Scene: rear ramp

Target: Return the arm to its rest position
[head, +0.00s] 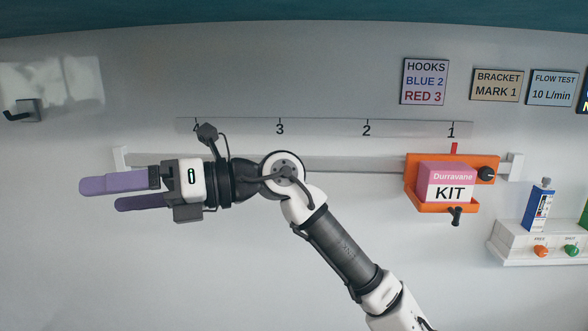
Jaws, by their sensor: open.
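My arm (345,250) reaches up from the lower right and bends to the left at its upper joint. My gripper (115,195) points left, with its two purple fingers apart and nothing visible between them. It is in front of the left part of a wall rail, and the rail is partly hidden behind my wrist. No rest mark or cradle for the arm shows in this view.
An orange bracket (412,182) on the rail (340,164) at mark 1 holds a pink and white KIT box (446,181). A dark hook (24,110) is upper left. The wall below my gripper is clear.

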